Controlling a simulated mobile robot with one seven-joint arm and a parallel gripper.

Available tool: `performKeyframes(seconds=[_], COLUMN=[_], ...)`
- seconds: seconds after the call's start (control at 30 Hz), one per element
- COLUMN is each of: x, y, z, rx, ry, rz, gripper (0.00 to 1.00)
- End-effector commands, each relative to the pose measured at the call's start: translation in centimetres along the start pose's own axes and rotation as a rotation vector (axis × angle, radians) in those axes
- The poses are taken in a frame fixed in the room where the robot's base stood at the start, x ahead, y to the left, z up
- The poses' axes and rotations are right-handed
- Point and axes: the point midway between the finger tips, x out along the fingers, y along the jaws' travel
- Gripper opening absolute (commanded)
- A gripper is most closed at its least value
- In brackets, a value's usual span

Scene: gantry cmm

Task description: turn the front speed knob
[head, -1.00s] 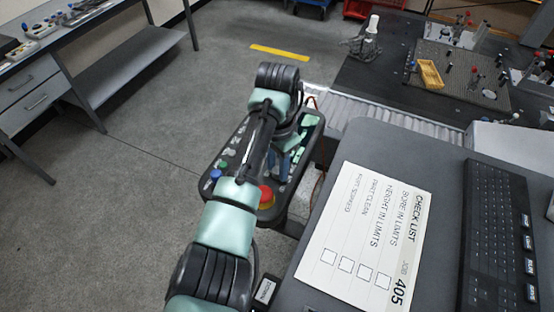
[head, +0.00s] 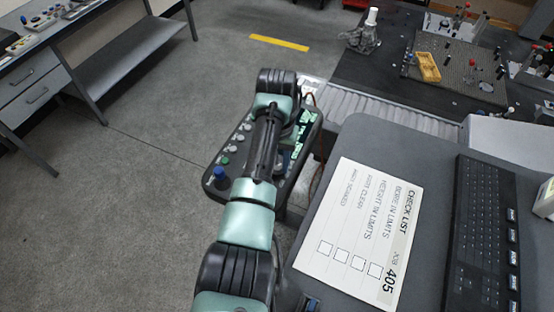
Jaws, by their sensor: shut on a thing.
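The control pendant (head: 213,190) is a dark box with a row of buttons and a small lit green screen (head: 305,120), in the middle of the head view. My arm reaches over it and folds back down at its far end. My gripper (head: 284,160) is mostly hidden behind my arm, low over the right part of the pendant's face. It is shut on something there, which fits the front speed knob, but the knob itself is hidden. A blue button (head: 220,172) and a green button (head: 225,160) show left of my arm.
Right of the pendant is a dark desk (head: 385,140) with a check list sheet (head: 357,235) and a keyboard (head: 483,235). Behind are the machine's dark table (head: 370,75) and a yellow tray (head: 428,67). A workbench (head: 130,75) stands left; the floor (head: 150,150) between is clear.

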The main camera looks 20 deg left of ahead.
Motion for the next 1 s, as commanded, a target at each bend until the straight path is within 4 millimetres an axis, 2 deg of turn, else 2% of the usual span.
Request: performKeyframes(seconds=[0.4,0.43,0.57,0.87,1.0], x=[-0.2,-0.2,-0.1,-0.1,-1.1], y=[0.0,0.0,0.0,0.0,0.0], z=[-0.2,-0.2,-0.1,-0.1,-0.2], rx=[-0.005,-0.005,-0.004,-0.004,-0.004], ry=[0.007,0.007,0.005,0.003,0.007], rz=[0.000,0.000,0.000,0.000,0.000], gripper=[0.00,0.40,0.64,0.64,0.64])
